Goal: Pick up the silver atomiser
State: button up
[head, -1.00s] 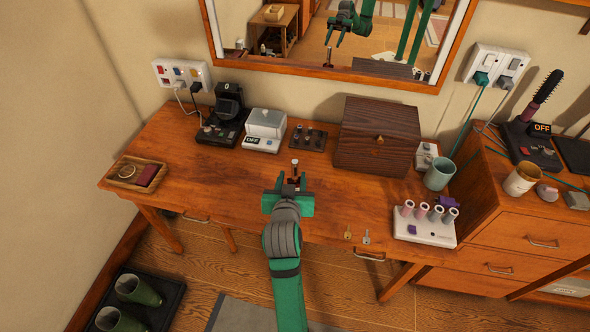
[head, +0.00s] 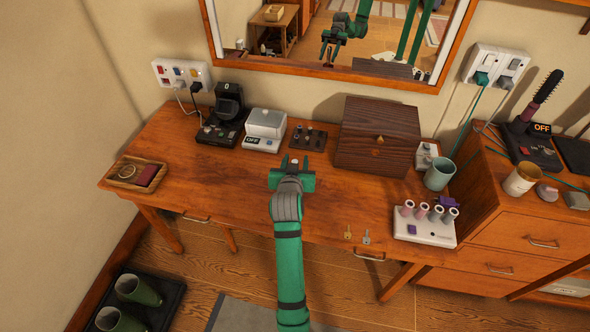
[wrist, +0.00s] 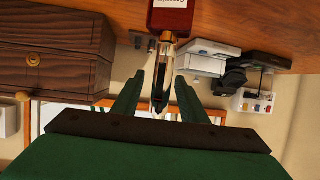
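A slim silver, shiny piece (wrist: 163,85), which looks like the atomiser, shows between my fingers in the wrist view. It lines up with a gold collar and a dark red labelled bottle (wrist: 172,14); I cannot tell whether they are one object. In the head view only a small pale tip (head: 294,160) shows beyond my gripper (head: 292,176), over the middle of the wooden table. My gripper, also in the wrist view (wrist: 160,85), is open, with one finger on each side of the silver piece and narrow gaps between. The lower part is hidden in the head view.
A dark wooden box (head: 376,136) stands to the right of my gripper. Behind are a black rack with small items (head: 307,138), a white device (head: 264,130) and a black device (head: 222,115). Two keys lie near the front edge. The table's left middle is clear.

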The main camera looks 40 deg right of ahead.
jog(key=shift+w+d+f, duration=0.2)
jog(key=shift+w+d, duration=0.15)
grip_shut()
jog(key=shift+r, duration=0.8)
jog(key=s+a+r, duration=0.7)
jog(key=s+r, duration=0.4)
jog(key=s, duration=0.1)
jog(key=shift+a+r, duration=0.25)
